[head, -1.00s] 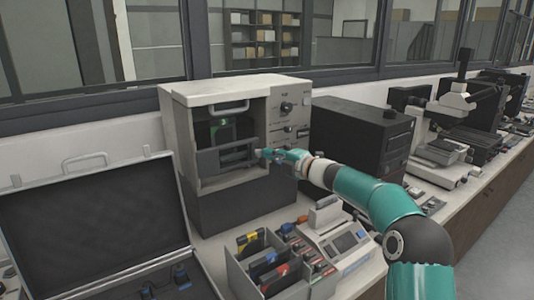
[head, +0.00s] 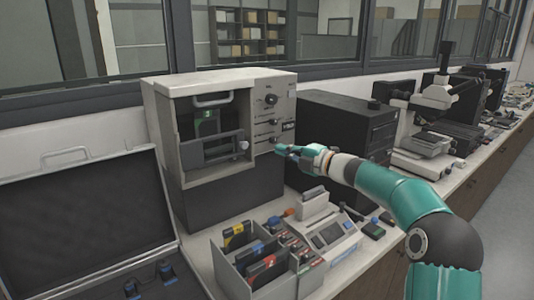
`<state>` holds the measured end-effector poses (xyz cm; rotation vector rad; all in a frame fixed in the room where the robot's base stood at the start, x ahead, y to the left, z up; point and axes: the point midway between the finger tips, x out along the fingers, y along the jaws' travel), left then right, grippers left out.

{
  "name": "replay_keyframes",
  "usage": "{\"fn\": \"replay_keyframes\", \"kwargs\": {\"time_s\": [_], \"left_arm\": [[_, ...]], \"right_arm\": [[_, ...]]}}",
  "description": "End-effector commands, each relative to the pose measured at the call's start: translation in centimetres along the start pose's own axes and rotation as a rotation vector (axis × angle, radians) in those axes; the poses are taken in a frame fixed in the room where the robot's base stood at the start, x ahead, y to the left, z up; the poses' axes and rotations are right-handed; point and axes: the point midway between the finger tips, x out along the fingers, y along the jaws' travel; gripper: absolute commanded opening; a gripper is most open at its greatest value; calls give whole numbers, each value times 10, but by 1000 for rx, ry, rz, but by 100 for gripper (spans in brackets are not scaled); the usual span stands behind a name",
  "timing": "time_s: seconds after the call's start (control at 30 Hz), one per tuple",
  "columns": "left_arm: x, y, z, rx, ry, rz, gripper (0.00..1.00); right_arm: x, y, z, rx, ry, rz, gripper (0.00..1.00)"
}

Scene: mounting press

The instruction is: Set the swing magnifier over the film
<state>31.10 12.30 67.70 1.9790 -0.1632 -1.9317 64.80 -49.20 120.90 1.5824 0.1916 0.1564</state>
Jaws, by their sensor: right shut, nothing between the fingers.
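The mounting press (head: 220,86) is a pale box with an open front, standing on a dark base. Inside it is a small item with a green glow (head: 206,125), perhaps the film; the view is too small to tell. A dark panel (head: 208,152) with a pale knob (head: 243,147) at its right end crosses the opening below and in front of the green item. It may be the swing magnifier, but I cannot tell. My right gripper (head: 278,149) is shut and empty, in front of the press's control side, right of the knob and apart from it. My left gripper is out of view.
An open case (head: 85,215) lies at the left. A divided tray (head: 228,262) of coloured cartridges and a small grey device (head: 325,236) stand in front of the press. A black box (head: 345,128) stands right of it, and a microscope (head: 432,95) farther right.

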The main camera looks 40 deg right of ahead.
Motion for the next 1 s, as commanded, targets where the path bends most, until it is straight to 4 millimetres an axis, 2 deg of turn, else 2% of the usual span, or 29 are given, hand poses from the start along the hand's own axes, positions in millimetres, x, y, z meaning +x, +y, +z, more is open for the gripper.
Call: {"fn": "replay_keyframes", "kwargs": {"time_s": [0.1,0.3,1.0], "left_arm": [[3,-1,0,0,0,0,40],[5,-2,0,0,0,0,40],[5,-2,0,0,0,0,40]], "right_arm": [[-19,0,14,-1,-4,0,0],[-34,1,25,-1,0,0,0],[-36,1,27,-1,0,0,0]]}}
